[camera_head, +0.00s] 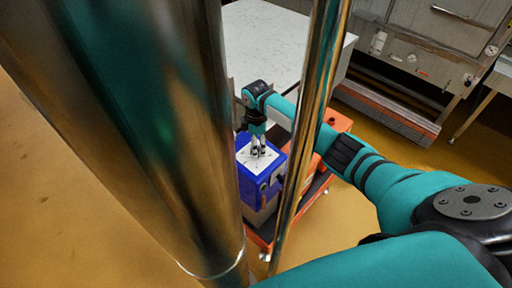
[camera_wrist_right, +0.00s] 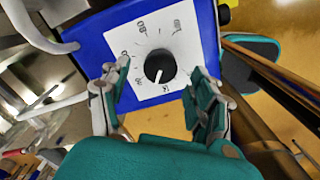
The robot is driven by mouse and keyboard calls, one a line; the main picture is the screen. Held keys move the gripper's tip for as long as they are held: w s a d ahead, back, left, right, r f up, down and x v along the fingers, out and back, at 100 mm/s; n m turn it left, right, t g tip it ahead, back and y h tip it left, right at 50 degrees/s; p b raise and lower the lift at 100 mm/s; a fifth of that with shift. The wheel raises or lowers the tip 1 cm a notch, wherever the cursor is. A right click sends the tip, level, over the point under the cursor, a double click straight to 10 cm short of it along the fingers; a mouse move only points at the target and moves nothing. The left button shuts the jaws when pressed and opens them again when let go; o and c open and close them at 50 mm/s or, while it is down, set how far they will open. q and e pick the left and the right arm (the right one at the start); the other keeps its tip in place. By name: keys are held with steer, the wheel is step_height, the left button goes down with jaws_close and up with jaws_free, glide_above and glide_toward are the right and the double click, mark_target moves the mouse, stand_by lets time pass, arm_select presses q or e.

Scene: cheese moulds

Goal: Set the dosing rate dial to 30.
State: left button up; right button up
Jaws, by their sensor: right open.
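The dosing rate dial is a round black knob (camera_wrist_right: 160,66) on a white scale plate (camera_wrist_right: 140,36) with printed marks, fixed to a blue box (camera_wrist_right: 95,46). Its white pointer line points down and slightly left in the right wrist view; the numbers around it are too blurred to read surely. In the head view the plate (camera_head: 247,163) lies on top of the blue box (camera_head: 250,188), and the knob is hidden by the gripper. My right gripper (camera_head: 258,152) points down over the plate. Its open fingers (camera_wrist_right: 161,72) stand either side of the knob, apparently not touching it. My left gripper is not in view.
The blue box sits on an orange-framed cart (camera_head: 318,188). A pale table (camera_head: 275,35) stands behind it. A steel oven-like unit (camera_head: 440,40) is at the back right. A shiny vertical post crosses the head view. Yellow floor (camera_head: 80,200) is clear on the left.

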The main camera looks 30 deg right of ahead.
step_height(320, 180, up, 9)
steer(key=shift+r, duration=0.15)
stand_by(0.6)
